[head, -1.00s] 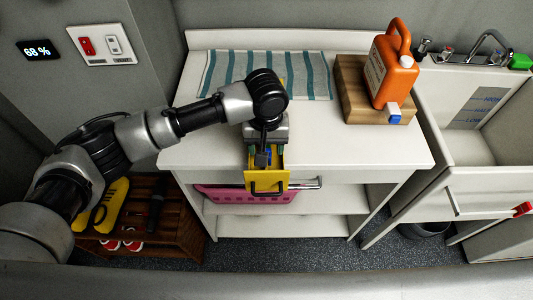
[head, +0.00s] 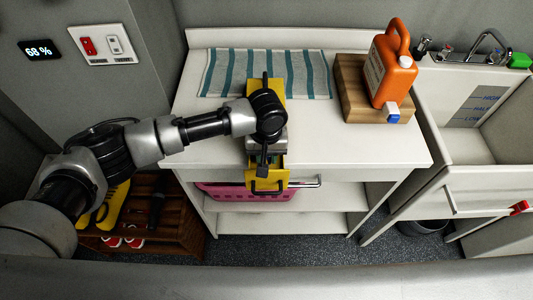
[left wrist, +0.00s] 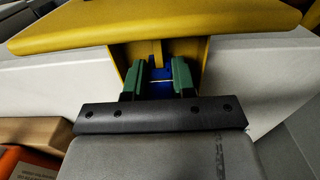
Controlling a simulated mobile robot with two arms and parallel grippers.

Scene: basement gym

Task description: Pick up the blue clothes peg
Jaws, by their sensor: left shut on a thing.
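The blue clothes peg (left wrist: 160,88) shows in the left wrist view between the green pads of my left gripper (left wrist: 159,78). The gripper is shut on it, inside the open yellow drawer (left wrist: 192,48), beside a thin yellow divider. In the head view my left gripper (head: 264,163) points down into the drawer at the front of the white table. There the arm and gripper hide the peg and most of the drawer's inside. My right gripper is not in view.
A striped cloth (head: 310,75) lies at the table's back. An orange jug (head: 392,70) stands on a wooden block (head: 350,90) at the right. A pink basket (head: 230,193) sits on the shelf below. The white table top (head: 350,150) has clear room right of the drawer.

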